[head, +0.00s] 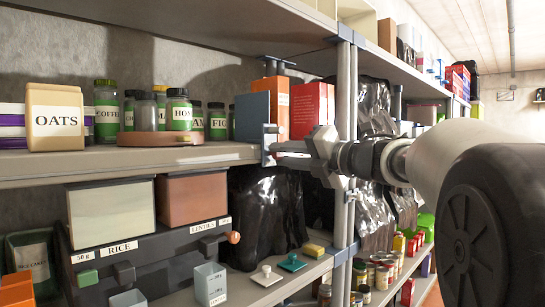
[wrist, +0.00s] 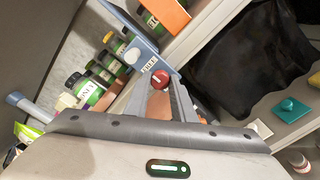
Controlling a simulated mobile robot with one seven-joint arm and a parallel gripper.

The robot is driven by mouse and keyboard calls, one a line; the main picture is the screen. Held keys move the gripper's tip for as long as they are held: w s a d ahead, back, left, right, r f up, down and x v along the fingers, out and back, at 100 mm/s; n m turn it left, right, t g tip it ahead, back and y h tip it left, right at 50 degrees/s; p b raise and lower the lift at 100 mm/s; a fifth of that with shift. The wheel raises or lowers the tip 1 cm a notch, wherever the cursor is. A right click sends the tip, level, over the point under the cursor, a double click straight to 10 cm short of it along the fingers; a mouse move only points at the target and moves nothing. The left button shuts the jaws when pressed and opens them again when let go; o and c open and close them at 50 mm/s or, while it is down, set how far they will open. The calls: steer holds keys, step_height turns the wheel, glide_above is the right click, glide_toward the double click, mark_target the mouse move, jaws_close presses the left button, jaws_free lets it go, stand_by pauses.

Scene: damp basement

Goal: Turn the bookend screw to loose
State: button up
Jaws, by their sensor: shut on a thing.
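The bookend (head: 253,117) is a blue-grey upright panel on the middle shelf, left of the orange and red boxes. Its pale blue clamp plate (head: 268,138) sits at the shelf's front edge. In the wrist view the bookend (wrist: 146,50) carries a small label, too small to read surely. A red round screw knob (wrist: 160,78) with a pale mark shows between my fingertips. My gripper (head: 277,152) reaches in from the right and is shut on the screw; it also shows in the wrist view (wrist: 161,88). The screw is hidden behind my fingers in the head view.
A shelf post (head: 343,100) stands close beside my gripper. Bins (head: 110,213) and black plastic (head: 265,215) are below.

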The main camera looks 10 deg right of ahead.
steer(key=o, duration=1.1)
steer(key=shift+c, duration=0.2)
steer(key=p+v, duration=0.1)
steer(key=v, duration=1.6)
steer(key=shift+s+d+p, duration=0.15)
steer(key=shift+s+p, duration=0.05)
steer(key=shift+p, duration=0.15)
